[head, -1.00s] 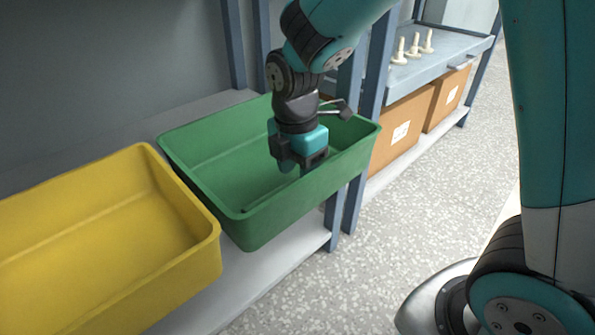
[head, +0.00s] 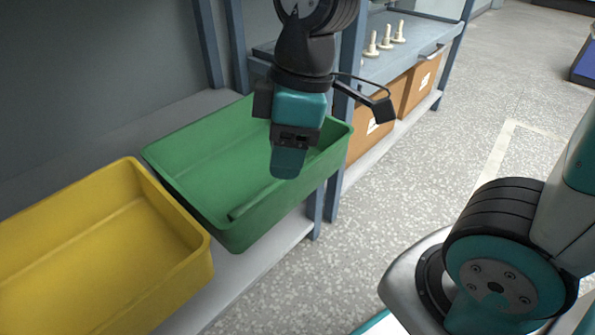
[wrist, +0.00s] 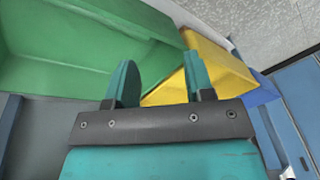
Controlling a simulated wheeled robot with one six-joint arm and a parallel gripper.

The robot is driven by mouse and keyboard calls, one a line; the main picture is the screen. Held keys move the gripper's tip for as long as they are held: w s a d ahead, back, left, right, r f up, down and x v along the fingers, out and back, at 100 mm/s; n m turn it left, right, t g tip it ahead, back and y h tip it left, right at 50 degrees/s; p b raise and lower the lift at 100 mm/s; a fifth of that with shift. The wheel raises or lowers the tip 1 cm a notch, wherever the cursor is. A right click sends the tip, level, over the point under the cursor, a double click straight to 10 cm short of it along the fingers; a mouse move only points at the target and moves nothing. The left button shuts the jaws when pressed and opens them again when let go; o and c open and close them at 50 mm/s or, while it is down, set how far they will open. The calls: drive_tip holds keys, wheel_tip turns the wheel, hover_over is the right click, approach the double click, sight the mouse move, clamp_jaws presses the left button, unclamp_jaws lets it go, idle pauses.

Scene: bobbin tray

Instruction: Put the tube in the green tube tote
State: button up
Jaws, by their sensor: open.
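The green tote (head: 185,185) stands on a grey shelf, beside the yellow tote. My gripper (head: 288,163) is in front of and above the green tote's near wall in the head view. In the wrist view my gripper (wrist: 160,85) shows two teal fingers apart with nothing between them. The green tote (wrist: 75,60) fills the upper left there. I cannot make out a tube for certain in either view; part of the green tote's inside is hidden by my gripper and its near wall.
The yellow tote (head: 105,225) stands at the left and looks empty. Blue-grey shelf posts (head: 347,90) rise behind and right of the green tote. Several pale pegs (head: 385,40) stand on a higher shelf above cardboard boxes (head: 415,85). The speckled floor (head: 430,150) is open at the right.

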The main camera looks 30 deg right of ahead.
drive_tip(key=s+a+r+m+y, duration=0.1)
drive_tip(key=s+a+m, duration=0.1)
drive_tip(key=s+m, duration=0.3)
drive_tip(key=shift+s+y, duration=0.3)
drive_tip(key=shift+s, duration=0.6)
